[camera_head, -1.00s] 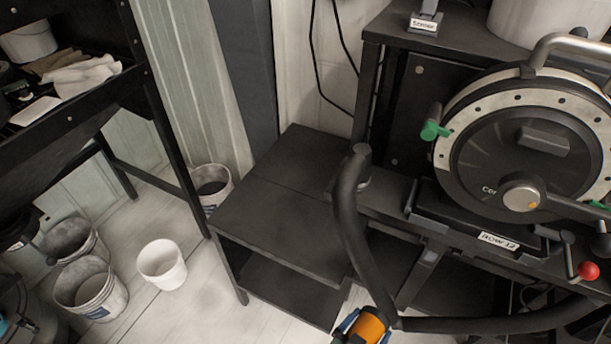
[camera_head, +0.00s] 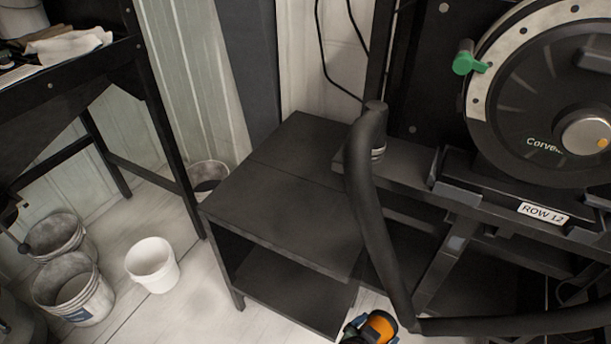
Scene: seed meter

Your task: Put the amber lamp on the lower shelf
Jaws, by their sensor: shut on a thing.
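The amber lamp (camera_head: 379,327) shows at the bottom edge of the head view, an orange rounded body in my gripper (camera_head: 372,334). My gripper is shut on it, and only the dark and blue finger parts show; the rest is cut off by the frame. The lamp is in front of the black shelf unit, near its right front corner. The lower shelf (camera_head: 283,292) is the dark board under the top board (camera_head: 280,205); its visible part is bare. The lamp is apart from the shelf as far as I can see.
A thick black hose (camera_head: 367,205) hangs down right of the shelf unit, close to the lamp. The seed meter (camera_head: 545,100) stands at the right. A white bucket (camera_head: 152,268) and grey buckets (camera_head: 75,290) stand on the floor at the left. The shelf unit's front left leg (camera_head: 237,298) borders the opening.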

